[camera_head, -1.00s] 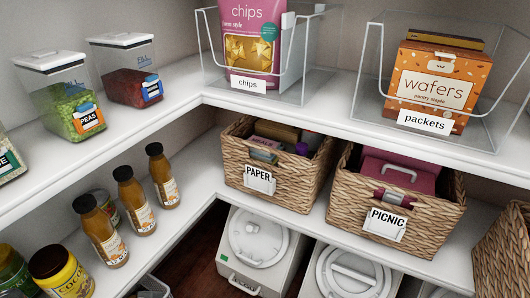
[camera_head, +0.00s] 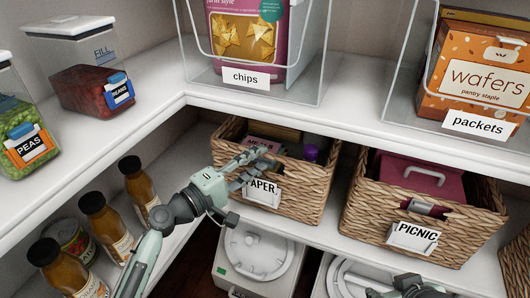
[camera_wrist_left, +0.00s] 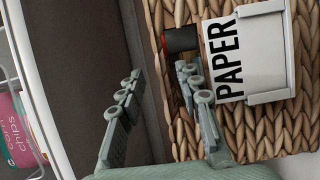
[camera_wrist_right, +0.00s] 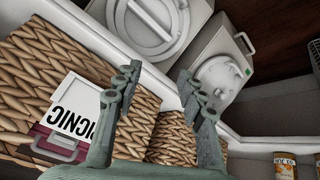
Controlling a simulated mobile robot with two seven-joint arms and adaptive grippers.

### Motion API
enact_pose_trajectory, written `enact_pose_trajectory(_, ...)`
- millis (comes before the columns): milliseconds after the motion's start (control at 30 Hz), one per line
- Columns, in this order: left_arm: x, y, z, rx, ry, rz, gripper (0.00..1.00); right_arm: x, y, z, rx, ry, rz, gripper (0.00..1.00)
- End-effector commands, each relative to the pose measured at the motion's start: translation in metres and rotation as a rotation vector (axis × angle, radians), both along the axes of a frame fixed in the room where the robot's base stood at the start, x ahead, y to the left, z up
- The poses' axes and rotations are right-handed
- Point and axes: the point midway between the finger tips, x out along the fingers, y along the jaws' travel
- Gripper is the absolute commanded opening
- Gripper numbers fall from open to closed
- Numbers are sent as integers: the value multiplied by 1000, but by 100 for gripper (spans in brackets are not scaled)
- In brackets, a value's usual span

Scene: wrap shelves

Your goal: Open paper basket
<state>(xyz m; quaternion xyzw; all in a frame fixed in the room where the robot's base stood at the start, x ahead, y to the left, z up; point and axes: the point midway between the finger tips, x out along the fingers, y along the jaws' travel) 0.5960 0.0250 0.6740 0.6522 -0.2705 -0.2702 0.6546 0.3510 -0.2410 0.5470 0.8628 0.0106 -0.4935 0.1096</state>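The woven paper basket (camera_head: 305,190) stands on the middle shelf with a white PAPER label (camera_head: 262,190) on its front and items inside. My left gripper (camera_head: 252,163) is at the basket's front rim, partly covering the label. In the left wrist view, the left gripper (camera_wrist_left: 160,88) has its fingers apart and empty, one over the weave beside the label (camera_wrist_left: 248,55), the other over the dark area beyond the rim. Contact cannot be told. My right gripper (camera_head: 405,287) is low at the bottom edge; the right wrist view shows its fingers (camera_wrist_right: 158,85) apart and empty.
The picnic basket (camera_head: 365,215) stands to the right on the same shelf. The upper shelf holds a clear chips bin (camera_head: 310,85), a packets bin (camera_head: 402,115) and jars. Bottles (camera_head: 135,185) stand at left, near my left arm. White lidded containers (camera_head: 225,270) sit below.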

Motion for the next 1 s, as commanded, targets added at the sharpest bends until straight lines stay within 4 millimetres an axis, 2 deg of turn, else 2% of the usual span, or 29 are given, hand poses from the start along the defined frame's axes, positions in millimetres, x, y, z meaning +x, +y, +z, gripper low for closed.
enact_pose_trajectory(200,19,-19,0,1,-1,-1,34,-10,-7,-3,-14,46,-17,40)
enact_pose_trajectory(533,22,-23,-1,4,-1,-1,34,-12,-9,-4,-17,54,-21,40)
enact_pose_trajectory(567,22,-23,-1,4,-1,-1,33,-12,-9,-4,-17,54,-21,40)
enact_pose_trajectory(833,22,-23,0,4,-1,-1,0,-11,-9,-4,-17,54,-21,40)
enact_pose_trajectory(1000,22,-23,-1,4,-1,-1,0,-12,-9,-4,-18,55,-20,40)
